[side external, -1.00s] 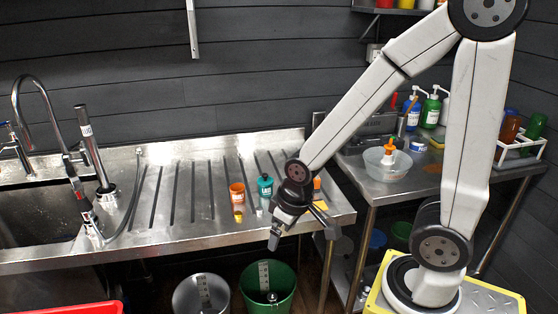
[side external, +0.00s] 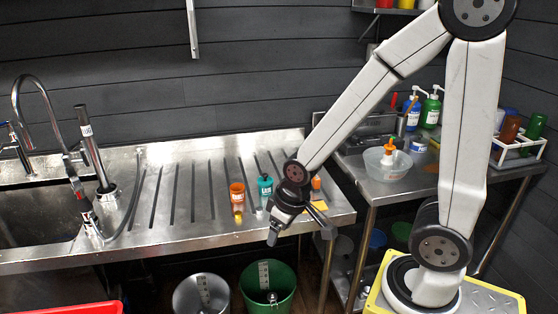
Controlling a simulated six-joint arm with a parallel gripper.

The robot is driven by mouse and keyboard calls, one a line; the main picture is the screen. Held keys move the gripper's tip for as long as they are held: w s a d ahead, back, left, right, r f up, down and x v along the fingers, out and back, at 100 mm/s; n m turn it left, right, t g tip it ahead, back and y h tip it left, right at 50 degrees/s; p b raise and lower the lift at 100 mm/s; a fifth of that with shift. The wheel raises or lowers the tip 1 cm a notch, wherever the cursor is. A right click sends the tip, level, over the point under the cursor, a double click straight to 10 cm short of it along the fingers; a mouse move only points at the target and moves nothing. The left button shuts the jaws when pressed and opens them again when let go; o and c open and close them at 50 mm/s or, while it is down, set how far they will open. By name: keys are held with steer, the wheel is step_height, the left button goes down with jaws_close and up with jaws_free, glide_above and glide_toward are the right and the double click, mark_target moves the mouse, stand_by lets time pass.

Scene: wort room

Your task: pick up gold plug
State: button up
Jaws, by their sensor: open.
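A small yellow-gold piece (side external: 239,213), which looks like the gold plug, is at the foot of an orange container (side external: 237,192) on the steel drainboard (side external: 200,222). It is too small to make out its shape. My gripper (side external: 272,236) points down at the drainboard's front edge, to the right of the gold piece and apart from it. It is open, and nothing shows between its jaws.
A teal bottle (side external: 265,187) stands between the orange container and my wrist. Another orange item (side external: 316,183) is partly hidden behind the wrist. A green bucket (side external: 282,290) is below the edge. The drainboard's left half is clear.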

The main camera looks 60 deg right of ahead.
steer(key=w+d+f+t+h, duration=0.1)
steer(key=w+d+f+t, duration=0.5)
steer(key=w, duration=0.6)
steer(key=m+t, duration=0.1)
steer(key=t, duration=0.3)
glide_toward(241, 214)
steer(key=shift+w+f+t, duration=0.3)
steer(key=shift+w+f, duration=0.15)
steer(key=shift+f, duration=0.1)
steer(key=shift+w, duration=0.1)
steer(key=shift+x, duration=1.2)
steer(key=shift+x, duration=2.6)
jaws_close()
